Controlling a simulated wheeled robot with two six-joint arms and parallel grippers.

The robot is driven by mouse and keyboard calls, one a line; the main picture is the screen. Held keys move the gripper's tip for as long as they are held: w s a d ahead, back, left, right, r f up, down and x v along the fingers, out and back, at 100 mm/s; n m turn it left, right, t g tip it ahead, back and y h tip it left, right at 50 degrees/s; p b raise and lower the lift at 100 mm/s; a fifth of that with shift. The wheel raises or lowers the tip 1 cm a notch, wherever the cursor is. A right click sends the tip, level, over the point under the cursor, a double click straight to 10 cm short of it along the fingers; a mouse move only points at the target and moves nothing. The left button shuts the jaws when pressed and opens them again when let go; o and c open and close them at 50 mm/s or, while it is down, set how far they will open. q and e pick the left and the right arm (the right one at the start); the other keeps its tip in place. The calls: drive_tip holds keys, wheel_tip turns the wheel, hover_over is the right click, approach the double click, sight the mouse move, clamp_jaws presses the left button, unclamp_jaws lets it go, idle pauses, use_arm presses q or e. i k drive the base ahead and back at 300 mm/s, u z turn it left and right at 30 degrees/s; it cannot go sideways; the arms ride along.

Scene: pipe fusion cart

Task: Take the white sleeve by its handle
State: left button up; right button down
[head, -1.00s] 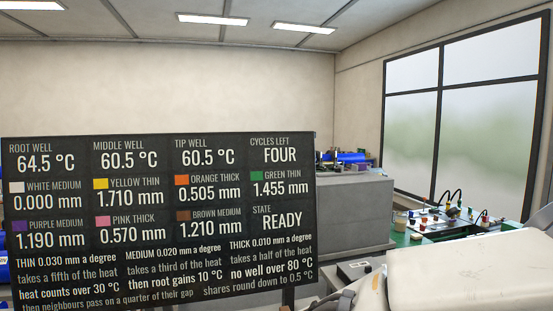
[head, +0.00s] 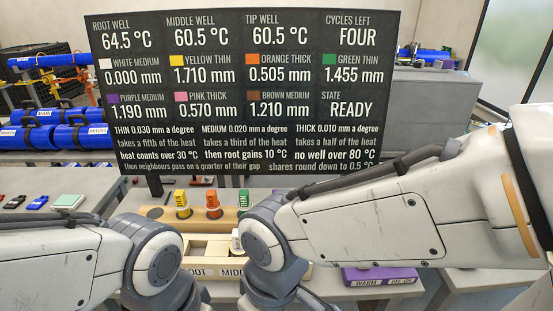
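A small white piece (head: 236,242) shows beside my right arm's wrist joint, above the wooden well block (head: 200,249). It is probably the white sleeve, but my arm hides much of it and I cannot make out its handle. The block's front carries the labels ROOT and MIDD, and the rest is covered. Yellow (head: 182,201), orange (head: 213,203) and green (head: 244,199) sleeves stand upright in a row on a wooden rack (head: 160,225) behind the block. Both my arms reach in from the sides, and their grippers are out of sight.
A dark display board (head: 240,90) stands behind the rack. A purple box (head: 375,277) marked WARM lies right of the block. Small blue and red items and a pale green pad (head: 68,201) lie on the left tabletop. Blue pipes (head: 80,136) lie farther back.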

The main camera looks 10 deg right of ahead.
sight(237, 250)
drive_tip(key=k, duration=0.65)
drive_tip(key=u, duration=0.8)
drive_tip(key=i, duration=1.05)
drive_tip(key=z, duration=0.2)
